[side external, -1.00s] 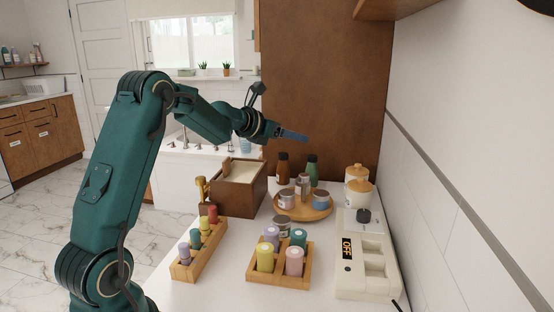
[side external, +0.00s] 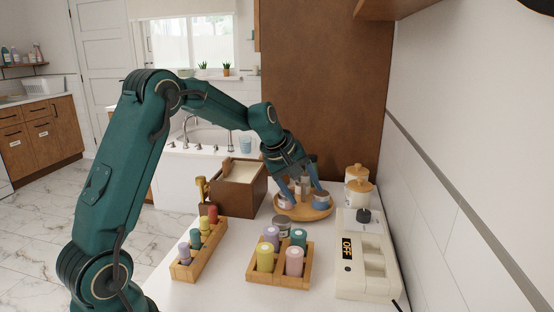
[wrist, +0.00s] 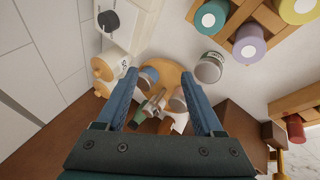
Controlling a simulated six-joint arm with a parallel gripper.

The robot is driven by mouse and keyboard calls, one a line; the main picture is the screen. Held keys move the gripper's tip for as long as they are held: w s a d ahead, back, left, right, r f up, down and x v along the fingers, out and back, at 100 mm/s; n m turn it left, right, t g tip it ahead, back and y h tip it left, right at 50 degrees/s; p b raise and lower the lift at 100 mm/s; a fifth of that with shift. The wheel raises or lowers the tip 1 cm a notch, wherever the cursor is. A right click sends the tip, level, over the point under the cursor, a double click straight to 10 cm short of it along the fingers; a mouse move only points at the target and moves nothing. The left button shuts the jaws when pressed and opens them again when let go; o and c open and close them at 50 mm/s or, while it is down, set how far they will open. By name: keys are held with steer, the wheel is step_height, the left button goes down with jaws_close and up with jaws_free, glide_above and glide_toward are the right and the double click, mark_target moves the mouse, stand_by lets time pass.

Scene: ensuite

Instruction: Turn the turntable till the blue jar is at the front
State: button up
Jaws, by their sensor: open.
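The turntable (side external: 305,213) is a round wooden tray on the counter, with small jars around a middle post. The blue jar (side external: 321,200) sits on its right side; it also shows in the wrist view (wrist: 150,74), near the left finger. Another jar, grey-white (side external: 284,202), sits on the left side of the turntable. My gripper (side external: 302,190) is open and points down over the turntable, its blue fingers spread about the middle post. In the wrist view, my gripper (wrist: 159,75) has jars between its fingers. Whether a finger touches a jar, I cannot tell.
A loose tin (side external: 282,225) stands just in front of the turntable. A wooden tray of coloured cylinders (side external: 278,282) is nearer. A brown box (side external: 238,190) stands left, a cream device reading OFF (side external: 365,285) right, and lidded canisters (side external: 358,190) behind it.

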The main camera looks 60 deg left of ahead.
steer(key=s+a+f+m+g+y, duration=0.2)
steer(key=s+a+f+m+y, duration=0.15)
steer(key=m, duration=0.65)
step_height(320, 180, up, 16)
steer(key=m+t+y, duration=0.7)
steer(key=m+t, duration=0.3)
steer(key=m, duration=2.2)
glide_above(303, 179)
steer(key=v, duration=0.5)
step_height(303, 179, down, 17)
steer(key=shift+f, duration=0.15)
steer(key=x, duration=0.3)
steer(key=shift+x, duration=0.95)
